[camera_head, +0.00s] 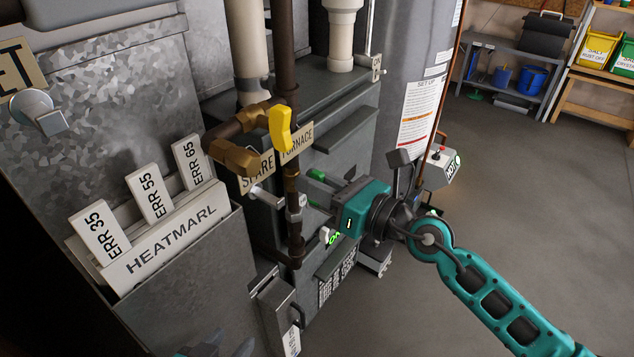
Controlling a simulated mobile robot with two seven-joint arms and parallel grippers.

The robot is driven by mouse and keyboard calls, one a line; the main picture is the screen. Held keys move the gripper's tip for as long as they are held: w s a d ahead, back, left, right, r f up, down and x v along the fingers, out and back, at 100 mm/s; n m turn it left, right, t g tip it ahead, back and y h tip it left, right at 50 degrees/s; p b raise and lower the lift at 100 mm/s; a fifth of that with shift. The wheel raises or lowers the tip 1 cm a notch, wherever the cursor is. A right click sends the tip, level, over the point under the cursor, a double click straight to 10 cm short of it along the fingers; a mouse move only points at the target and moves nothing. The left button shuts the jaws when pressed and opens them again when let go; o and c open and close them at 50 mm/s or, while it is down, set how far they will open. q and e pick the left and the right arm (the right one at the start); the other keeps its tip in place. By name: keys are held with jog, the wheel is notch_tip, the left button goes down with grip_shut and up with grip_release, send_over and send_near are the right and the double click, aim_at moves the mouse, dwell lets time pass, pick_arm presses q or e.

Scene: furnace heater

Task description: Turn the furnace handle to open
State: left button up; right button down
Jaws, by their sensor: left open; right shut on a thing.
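A yellow valve handle (281,130) sits on the brass and dark piping in front of the grey furnace (345,107), beside a sign reading FURNACE (298,142). A SPARE sign (257,172) hangs to its left. My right gripper (314,193) reaches in from the right, below and right of the yellow handle, with its fingers toward the vertical pipe. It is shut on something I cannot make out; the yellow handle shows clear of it. My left gripper (220,346) shows only in part at the bottom edge; it is open, and most of it is cut off.
A metal bin with HEATMARL (172,238) and several ERR cards stands at left. A metal lever (265,196) is near the pipe. A small box with a red button (437,160) sits behind my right arm. Open floor (530,210) lies to the right.

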jog(key=shift+s+n, duration=0.1)
jog(key=shift+n, duration=1)
jog(key=c, duration=1.1)
grip_release()
jog(key=b+v, duration=0.3)
jog(key=v, duration=1)
